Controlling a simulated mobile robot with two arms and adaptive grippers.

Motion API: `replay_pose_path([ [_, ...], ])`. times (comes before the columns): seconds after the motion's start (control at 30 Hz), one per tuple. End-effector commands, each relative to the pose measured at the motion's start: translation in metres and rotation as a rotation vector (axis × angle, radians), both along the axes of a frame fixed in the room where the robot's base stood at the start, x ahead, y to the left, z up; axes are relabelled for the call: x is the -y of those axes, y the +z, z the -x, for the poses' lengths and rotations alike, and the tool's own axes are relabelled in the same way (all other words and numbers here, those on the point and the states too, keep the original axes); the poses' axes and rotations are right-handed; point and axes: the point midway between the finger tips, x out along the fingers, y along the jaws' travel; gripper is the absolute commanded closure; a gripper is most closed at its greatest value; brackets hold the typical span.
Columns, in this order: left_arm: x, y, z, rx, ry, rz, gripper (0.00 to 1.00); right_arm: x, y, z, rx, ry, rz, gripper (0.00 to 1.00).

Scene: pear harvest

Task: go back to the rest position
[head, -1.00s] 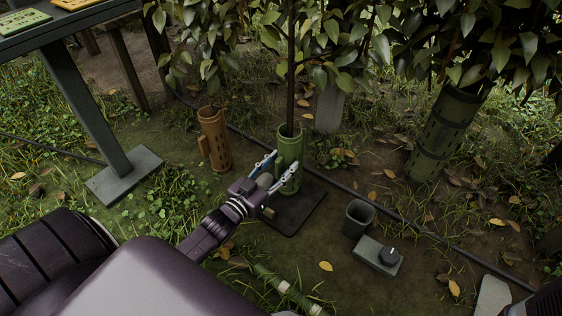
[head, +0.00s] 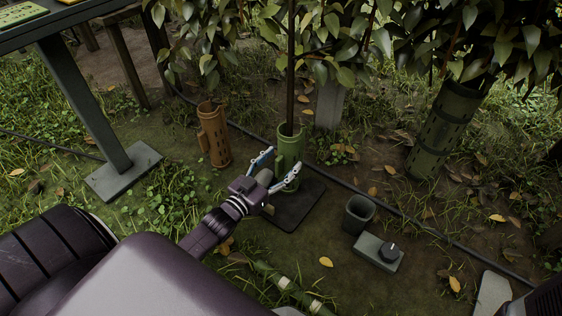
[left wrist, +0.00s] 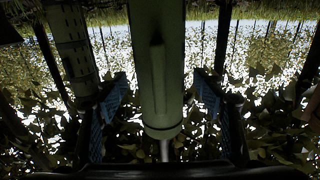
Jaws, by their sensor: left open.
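My left gripper (head: 275,168) is open in the head view, low in front of the green tree guard (head: 291,143) around a thin trunk. Its fingers point at the guard, and it looks empty. In the left wrist view the open blue-padded fingers (left wrist: 160,108) frame a pale green tube (left wrist: 160,90), which seems to be the same guard; whether they touch it I cannot tell. The guard stands upright on a dark square mat (head: 293,212).
An orange-brown guard (head: 214,136) stands to the left, and a larger dark green one (head: 443,132) to the right. A small grey-green cup (head: 358,214) and a box with a black knob (head: 377,253) are at right. A dark hose (head: 419,230) crosses the ground. A table (head: 88,105) stands at left.

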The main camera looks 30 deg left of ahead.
Motion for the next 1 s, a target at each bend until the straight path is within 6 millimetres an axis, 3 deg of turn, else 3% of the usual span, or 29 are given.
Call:
replay_pose_path([
  [0.17, 0.0, 0.002, 0.005, -0.004, 0.0, 0.0, 0.37, 0.0, 0.006, 0.0, -0.001, 0.0, 0.0, 0.73],
  [1.0, -0.005, 0.02, 0.067, -0.003, 0.0, 0.0, 0.37, 0.001, 0.053, -0.001, -0.004, 0.002, -0.001, 0.73],
])
